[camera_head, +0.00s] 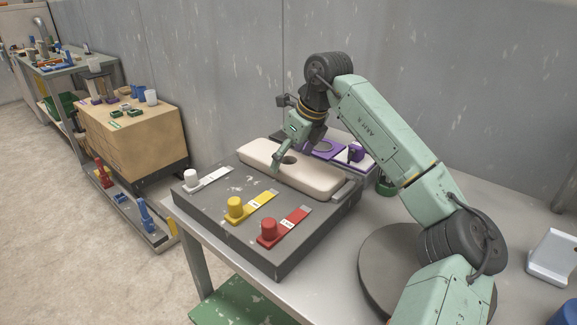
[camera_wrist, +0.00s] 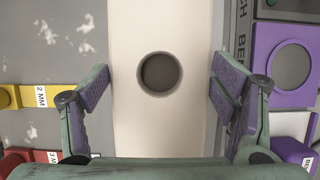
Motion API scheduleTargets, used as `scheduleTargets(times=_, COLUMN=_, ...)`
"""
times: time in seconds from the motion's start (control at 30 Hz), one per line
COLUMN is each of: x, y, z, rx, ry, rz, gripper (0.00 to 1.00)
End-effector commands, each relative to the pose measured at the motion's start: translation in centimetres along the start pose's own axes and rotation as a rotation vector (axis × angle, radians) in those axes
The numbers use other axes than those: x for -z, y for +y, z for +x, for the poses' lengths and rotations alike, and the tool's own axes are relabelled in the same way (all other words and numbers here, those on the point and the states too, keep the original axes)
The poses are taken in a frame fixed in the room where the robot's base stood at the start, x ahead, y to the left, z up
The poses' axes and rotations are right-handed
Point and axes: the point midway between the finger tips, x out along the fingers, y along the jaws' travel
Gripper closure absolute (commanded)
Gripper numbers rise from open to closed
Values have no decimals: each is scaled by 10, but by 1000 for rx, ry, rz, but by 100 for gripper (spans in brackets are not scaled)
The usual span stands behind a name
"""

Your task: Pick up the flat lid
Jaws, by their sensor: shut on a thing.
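The flat lid appears to be the long cream slab with a round hole (camera_head: 312,177), which lies across the dark grey block. In the wrist view the cream lid (camera_wrist: 160,130) runs between my fingers, its hole centred between them. My gripper (camera_wrist: 158,90) is shut on the lid across its width, one purple-padded finger at each long edge. In the head view my gripper (camera_head: 278,160) reaches down from above at the lid's hole. The lid looks level; I cannot tell whether it touches the block. Its far side is partly hidden by my gripper.
The dark grey block (camera_head: 215,205) carries white (camera_head: 191,178), yellow (camera_head: 235,208) and red (camera_head: 268,229) knobs on labelled strips in front of the lid. Purple parts (camera_head: 355,152) sit behind it, near the wall. A wooden cabinet (camera_head: 140,140) stands at left.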

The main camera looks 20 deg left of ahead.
Motion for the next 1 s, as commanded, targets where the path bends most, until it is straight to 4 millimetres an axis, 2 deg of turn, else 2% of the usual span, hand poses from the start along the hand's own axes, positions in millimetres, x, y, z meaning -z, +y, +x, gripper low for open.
scheduleTargets(times=0.07, x=0, y=0, z=0, rx=-1, ry=0, rz=0, gripper=37)
scheduleTargets(times=0.7, x=0, y=1, z=0, rx=-2, ry=1, rz=-1, gripper=79)
scheduleTargets(times=1.0, x=-1, y=1, z=-2, rx=-1, ry=-2, rz=-1, gripper=81)
